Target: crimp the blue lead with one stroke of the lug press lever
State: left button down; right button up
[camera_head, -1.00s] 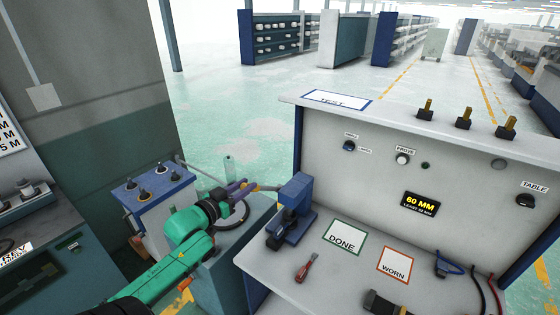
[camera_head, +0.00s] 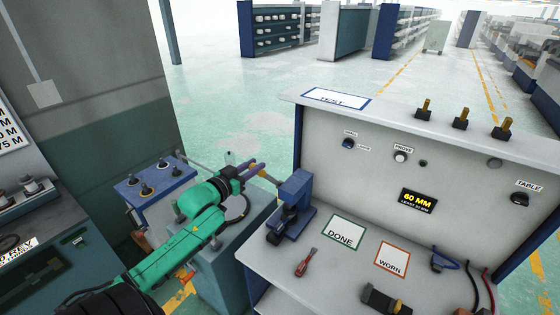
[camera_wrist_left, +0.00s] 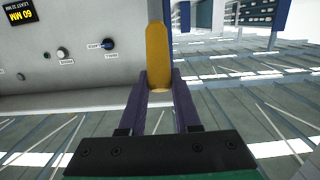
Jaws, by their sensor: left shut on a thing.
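The lug press (camera_head: 293,200) is a blue block at the left end of the bench. Its lever (camera_head: 267,177) reaches out left from the press top and has a yellow grip. My left gripper (camera_head: 254,170) has its purple fingers shut on this grip. In the left wrist view the yellow grip (camera_wrist_left: 157,55) stands upright between the fingers (camera_wrist_left: 158,95). The press jaws are too small to read. My right gripper is not in view.
A red screwdriver (camera_head: 306,262) lies before the press. The DONE card (camera_head: 342,232) and WORN card (camera_head: 391,260) lie bare on the bench. A dark block (camera_head: 383,301) sits at the front edge. Red and black leads (camera_head: 486,275) hang at right.

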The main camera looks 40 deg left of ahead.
pick_arm(q)
jog(key=shift+w+r, duration=0.85)
jog(key=shift+w, duration=0.1)
jog(key=shift+w+r, duration=0.4)
jog(key=shift+w, duration=0.15)
jog(key=shift+w+a+r, duration=0.1)
jog(key=shift+w+r, duration=0.25)
jog(key=shift+w, duration=0.55)
jog(key=shift+w+d+r, duration=0.1)
jog(key=shift+w+r, duration=0.25)
jog(key=shift+w, duration=0.55)
jog(key=shift+w+a+r, duration=0.1)
jog(key=shift+w+r, duration=0.25)
jog(key=shift+w, duration=0.55)
